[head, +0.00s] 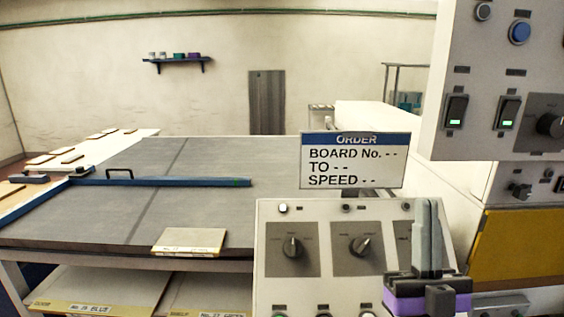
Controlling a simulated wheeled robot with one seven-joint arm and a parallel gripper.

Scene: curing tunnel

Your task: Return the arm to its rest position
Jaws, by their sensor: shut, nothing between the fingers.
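My gripper (427,206) is at the lower right of the head view, with grey fingers pointing up above a purple and dark body. The fingers are shut with nothing between them. It stands in front of the right part of a control panel (326,276) and hides some of it. I cannot tell the distance between the fingers and the panel. The rest of the arm is out of view.
An order sign (352,168) stands above the panel. A larger switch box (480,88) is at the upper right, above a yellow panel (520,248). A grey table (200,190) fills the left, with a blue bar (160,182) across it and a small board (189,241) near its front edge.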

